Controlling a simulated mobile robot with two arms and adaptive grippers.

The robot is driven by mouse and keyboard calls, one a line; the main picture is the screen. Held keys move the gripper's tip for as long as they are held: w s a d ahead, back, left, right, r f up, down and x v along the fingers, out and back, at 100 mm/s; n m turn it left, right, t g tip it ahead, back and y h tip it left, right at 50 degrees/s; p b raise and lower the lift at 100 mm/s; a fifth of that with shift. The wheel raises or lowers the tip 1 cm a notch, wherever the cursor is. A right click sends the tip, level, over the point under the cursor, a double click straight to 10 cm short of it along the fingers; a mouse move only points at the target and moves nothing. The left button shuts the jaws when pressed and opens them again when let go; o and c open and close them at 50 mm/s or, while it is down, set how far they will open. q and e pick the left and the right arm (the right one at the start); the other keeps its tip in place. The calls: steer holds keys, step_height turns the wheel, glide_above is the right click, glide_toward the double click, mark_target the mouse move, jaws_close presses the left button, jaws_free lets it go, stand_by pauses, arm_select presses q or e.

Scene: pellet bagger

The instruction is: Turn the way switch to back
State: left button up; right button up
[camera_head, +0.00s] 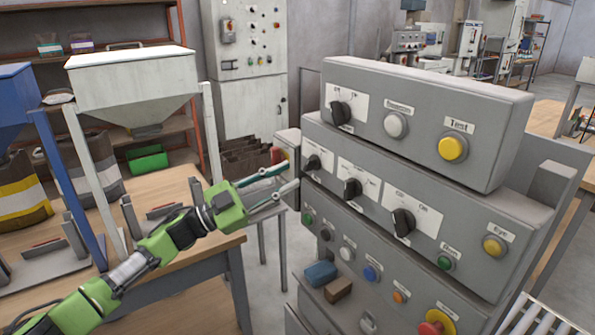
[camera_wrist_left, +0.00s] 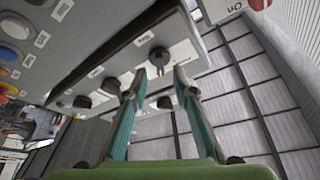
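My left gripper (camera_head: 292,176) is open, its two teal fingers apart and empty, just left of the grey control panel (camera_head: 340,190). The nearest switch is a black rotary knob (camera_head: 312,163) at the left end of the panel's middle row. Its label is too small to read, so I cannot confirm that it is the way switch. In the left wrist view, a black knob (camera_wrist_left: 160,56) shows beyond and between the open fingertips (camera_wrist_left: 160,76), apparently not touched. My right gripper is not in view.
Other black knobs (camera_head: 352,187) (camera_head: 403,221) sit along the same row. Another knob (camera_head: 340,112) and a yellow Test button (camera_head: 453,147) are above. A red mushroom button (camera_head: 437,323) is low on the panel. A wooden table (camera_head: 185,250) stands at left.

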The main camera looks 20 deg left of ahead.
arm_select(q)
steer(key=v, duration=0.7)
steer(key=shift+s+a, duration=0.15)
steer(key=shift+f, duration=0.15)
